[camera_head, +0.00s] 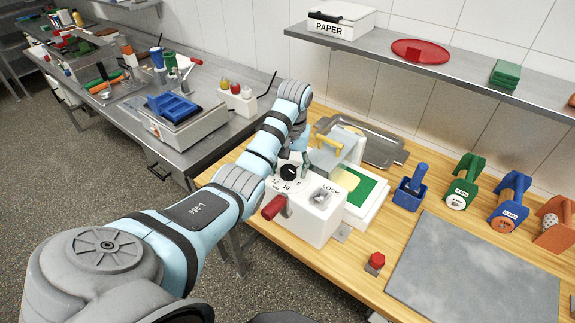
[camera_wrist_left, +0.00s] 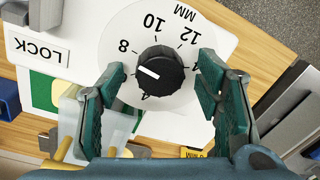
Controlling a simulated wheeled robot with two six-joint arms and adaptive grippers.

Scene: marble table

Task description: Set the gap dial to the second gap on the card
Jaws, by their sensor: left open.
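The gap dial is a black knob (camera_wrist_left: 160,72) with a white pointer line, on a round white scale marked in MM. In the left wrist view 4, 8, 10 and 12 show; the pointer aims left, between 8 and 4, where a finger covers part of the scale. The knob also shows in the head view (camera_head: 289,172) on the white machine (camera_head: 318,218). My left gripper (camera_wrist_left: 162,76) is open, its teal fingers on either side of the knob with clear space between; it is empty. I cannot make out the card. My right gripper is not in view.
A LOCK switch (camera_head: 322,194) and a red-handled lever (camera_head: 274,207) are on the machine. A clear guard with a yellow handle (camera_head: 328,141) stands behind. A red button (camera_head: 376,261), grey mat (camera_head: 475,272) and blue holder (camera_head: 409,195) lie right.

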